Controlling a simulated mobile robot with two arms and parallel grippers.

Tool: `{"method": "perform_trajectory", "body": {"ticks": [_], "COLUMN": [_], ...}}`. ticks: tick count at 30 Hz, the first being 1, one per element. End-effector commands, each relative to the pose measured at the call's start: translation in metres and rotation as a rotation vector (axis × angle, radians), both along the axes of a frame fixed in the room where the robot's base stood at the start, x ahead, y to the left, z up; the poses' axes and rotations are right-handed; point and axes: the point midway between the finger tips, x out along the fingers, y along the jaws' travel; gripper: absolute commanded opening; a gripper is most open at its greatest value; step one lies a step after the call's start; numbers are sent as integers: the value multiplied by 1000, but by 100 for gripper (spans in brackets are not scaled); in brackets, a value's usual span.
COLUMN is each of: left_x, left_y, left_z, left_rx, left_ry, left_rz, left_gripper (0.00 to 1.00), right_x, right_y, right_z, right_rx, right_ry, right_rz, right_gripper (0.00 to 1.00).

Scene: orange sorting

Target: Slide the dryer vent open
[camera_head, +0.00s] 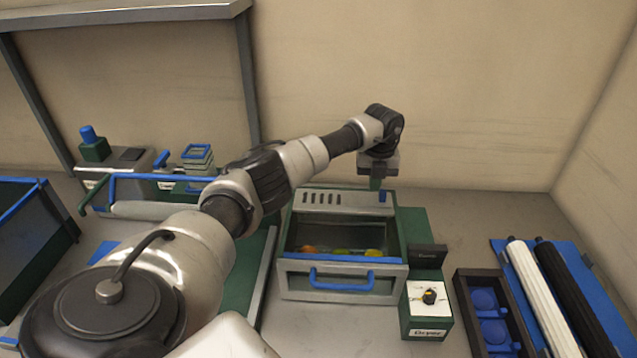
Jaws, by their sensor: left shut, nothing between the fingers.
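The dryer (300,270) is a grey and green box in the middle of the view. A blue handle (341,284) is on its front, and several orange and yellow-green fruits (342,251) show inside. The dryer vent (322,198) is a row of dark slots along the top back edge, with a small blue knob (382,197) at its right end. My left gripper (376,184) points down at the vent's right end, just beside the blue knob. It is shut and empty. I cannot tell whether it touches the knob. My right gripper is out of view.
A control box (428,331) labelled Dryer, with a black and yellow dial, stands right of the dryer. Further right are a dark tray (460,290) with blue cups and white and black rollers (540,295). A dark bin (30,235) stands at the far left.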

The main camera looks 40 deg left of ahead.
Motion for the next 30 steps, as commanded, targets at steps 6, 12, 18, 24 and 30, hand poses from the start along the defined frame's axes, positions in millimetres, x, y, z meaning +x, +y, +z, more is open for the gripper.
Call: {"method": "perform_trajectory", "body": {"ticks": [6,12,18,24,30], "left_x": [-2,-3,-4,-4,-4], "left_y": [2,4,5,5,5], "left_z": [21,37,46,44,44], "left_rx": [1,1,0,0,0], "left_ry": [1,1,1,0,0], "left_rz": [-1,0,0,0,0], "left_gripper": [0,0,0,0,0], "right_x": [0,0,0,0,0], "right_y": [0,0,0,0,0], "right_z": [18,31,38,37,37], "right_rx": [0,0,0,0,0], "right_ry": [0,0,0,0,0], "right_rz": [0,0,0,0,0], "right_gripper": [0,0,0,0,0]}}
